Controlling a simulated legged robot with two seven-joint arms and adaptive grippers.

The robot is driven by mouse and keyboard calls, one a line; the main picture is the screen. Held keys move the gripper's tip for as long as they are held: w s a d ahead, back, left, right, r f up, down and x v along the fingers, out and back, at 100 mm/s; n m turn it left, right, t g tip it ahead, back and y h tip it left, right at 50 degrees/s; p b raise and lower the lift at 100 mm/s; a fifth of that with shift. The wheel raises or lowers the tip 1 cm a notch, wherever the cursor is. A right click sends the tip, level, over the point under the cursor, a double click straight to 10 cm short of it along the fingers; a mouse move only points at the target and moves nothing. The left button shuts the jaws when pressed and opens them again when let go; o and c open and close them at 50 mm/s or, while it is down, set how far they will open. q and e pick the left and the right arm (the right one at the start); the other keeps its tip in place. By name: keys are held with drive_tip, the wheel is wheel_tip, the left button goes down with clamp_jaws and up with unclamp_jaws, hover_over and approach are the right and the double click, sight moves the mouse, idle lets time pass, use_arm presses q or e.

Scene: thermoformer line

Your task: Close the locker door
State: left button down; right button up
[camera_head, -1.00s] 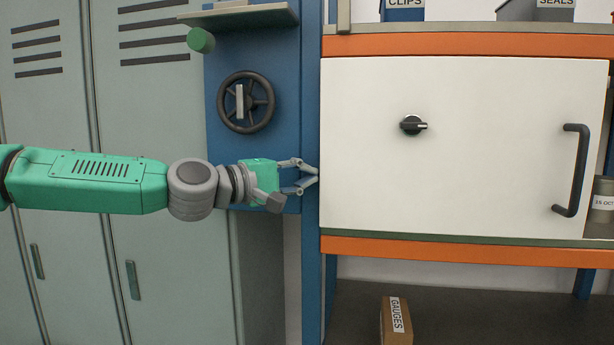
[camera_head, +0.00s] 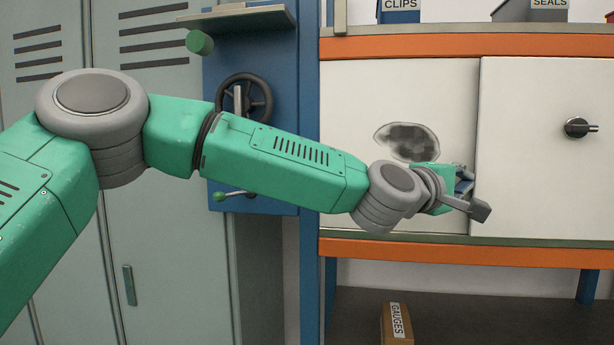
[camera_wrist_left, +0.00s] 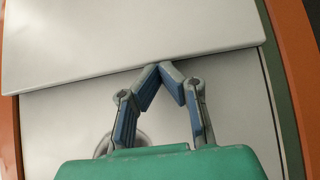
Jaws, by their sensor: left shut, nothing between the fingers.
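The white sliding door panel (camera_head: 535,160), with a black knob (camera_head: 580,128), covers the right part of the orange-edged locker. My left gripper (camera_head: 472,188) is shut and empty at the panel's left edge. In the left wrist view, its fingertips (camera_wrist_left: 172,70) meet at the edge of the white panel (camera_wrist_left: 130,32) and appear to touch it. Left of the edge is a white surface (camera_head: 370,190) with a dark, blurry oval patch (camera_head: 407,142). The panel's right end is out of the picture. My right gripper is not in view.
Grey tall lockers (camera_head: 160,255) stand at the left. A blue post with a black handwheel (camera_head: 262,92) and a green-knobbed lever (camera_head: 220,196) is behind my left arm. Bins labelled CLIPS (camera_head: 399,8) and SEALS (camera_head: 548,10) stand above; a GAUGES box (camera_head: 397,325) sits below.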

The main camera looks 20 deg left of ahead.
sight(509, 182)
use_arm(q)
drive_tip(key=d, duration=0.2)
drive_tip(key=w+d+p, duration=0.1)
drive_tip(key=d, duration=0.4)
drive_tip(key=shift+w+d, duration=0.35)
drive_tip(key=shift+w, duration=0.05)
drive_tip(key=shift+a, duration=0.15)
